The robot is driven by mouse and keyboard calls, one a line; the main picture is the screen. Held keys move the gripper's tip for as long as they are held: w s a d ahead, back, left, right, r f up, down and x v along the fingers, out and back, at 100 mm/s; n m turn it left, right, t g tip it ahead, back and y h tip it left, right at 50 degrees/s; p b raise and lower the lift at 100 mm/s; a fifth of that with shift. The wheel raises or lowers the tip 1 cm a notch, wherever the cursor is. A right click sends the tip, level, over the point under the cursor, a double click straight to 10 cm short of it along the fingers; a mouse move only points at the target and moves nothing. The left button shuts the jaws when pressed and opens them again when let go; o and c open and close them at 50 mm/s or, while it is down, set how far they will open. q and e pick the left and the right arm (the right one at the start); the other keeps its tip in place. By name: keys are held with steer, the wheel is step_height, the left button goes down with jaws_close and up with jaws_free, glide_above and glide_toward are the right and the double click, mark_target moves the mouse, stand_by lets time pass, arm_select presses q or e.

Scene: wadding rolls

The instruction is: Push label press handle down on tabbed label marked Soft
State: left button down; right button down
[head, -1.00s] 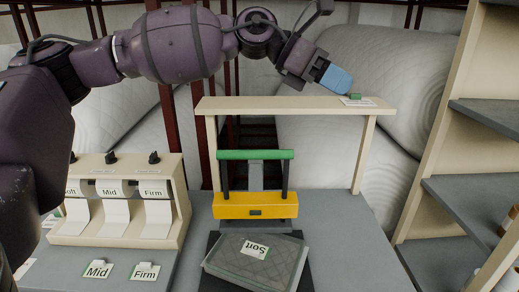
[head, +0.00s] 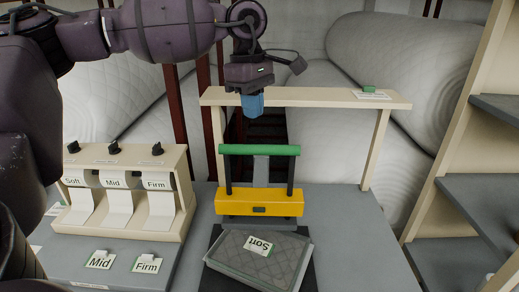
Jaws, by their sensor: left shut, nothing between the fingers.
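The label press has a green handle bar (head: 260,150) raised on two dark posts above a yellow press body (head: 259,202). A grey quilted wadding piece (head: 225,250) lies on a dark mat in front of the press. A white label marked Soft (head: 258,246) lies on top of it and appears upside down. My left gripper (head: 253,106), with blue fingertips, points down above the handle bar, shut and empty, and looks apart from it. My right gripper is not in view.
A beige dispenser (head: 178,205) with Soft, Mid and Firm strips stands at left. Loose Mid (head: 100,260) and Firm (head: 147,263) labels lie in front. A beige overhead shelf (head: 320,98) spans behind the press. Grey shelving (head: 470,195) stands at right.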

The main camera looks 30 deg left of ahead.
arm_select(q)
steer(key=shift+f, duration=0.15)
steer(key=f, duration=0.4)
steer(key=f+b, duration=0.1)
steer(key=shift+d+f, duration=0.35)
steer(key=shift+f, duration=0.55)
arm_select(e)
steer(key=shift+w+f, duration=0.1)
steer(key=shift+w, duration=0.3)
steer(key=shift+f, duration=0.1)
